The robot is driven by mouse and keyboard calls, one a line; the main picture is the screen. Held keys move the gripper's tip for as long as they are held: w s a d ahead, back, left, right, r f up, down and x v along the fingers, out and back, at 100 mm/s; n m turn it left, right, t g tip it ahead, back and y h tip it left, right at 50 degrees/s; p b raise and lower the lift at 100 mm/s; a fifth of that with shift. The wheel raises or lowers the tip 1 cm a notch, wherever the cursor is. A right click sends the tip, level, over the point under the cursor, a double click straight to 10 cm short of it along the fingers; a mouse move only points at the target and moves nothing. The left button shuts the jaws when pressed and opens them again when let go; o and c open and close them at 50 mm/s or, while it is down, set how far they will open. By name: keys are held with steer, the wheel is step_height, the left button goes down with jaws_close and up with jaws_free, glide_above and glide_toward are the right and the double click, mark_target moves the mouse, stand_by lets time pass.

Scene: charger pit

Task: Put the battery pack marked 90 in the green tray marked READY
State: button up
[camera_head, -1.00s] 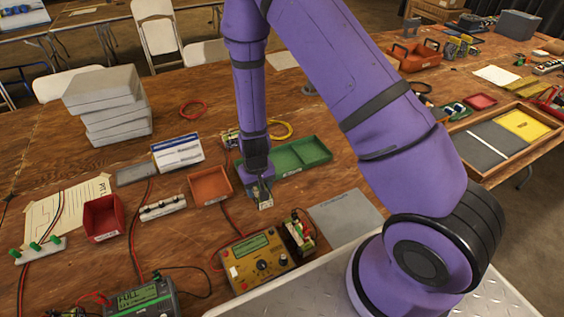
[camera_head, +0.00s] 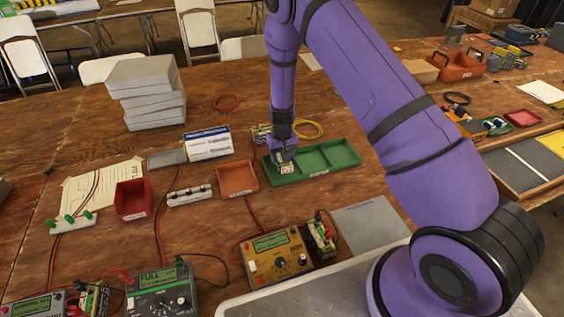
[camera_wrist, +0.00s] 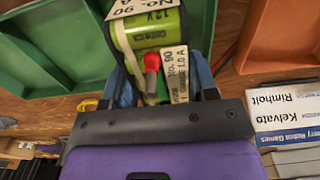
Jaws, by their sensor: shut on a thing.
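The battery pack marked No. 90 (camera_wrist: 145,32) is green with cream labels and a red-capped terminal. My gripper (camera_wrist: 165,85) is shut on it, with blue fingers on both sides. In the head view, my gripper (camera_head: 284,158) holds the pack (camera_head: 287,169) at the left compartment of the green tray (camera_head: 345,153). The tray's front label is too small to read there. The green tray also shows in the wrist view (camera_wrist: 40,65), beneath and beside the pack. I cannot tell whether the pack touches the tray floor.
An orange tray (camera_head: 237,180) stands just left of the green tray. A white-and-blue box (camera_head: 208,143) and a yellow cable ring (camera_head: 308,130) lie behind. A yellow meter (camera_head: 277,257) and another pack in a holder (camera_head: 320,235) stand in front. The other tray compartments look empty.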

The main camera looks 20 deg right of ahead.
steer(key=shift+f, duration=1.7)
steer(key=shift+f, duration=0.15)
steer(key=o, duration=1.4)
steer(key=shift+c, duration=0.2)
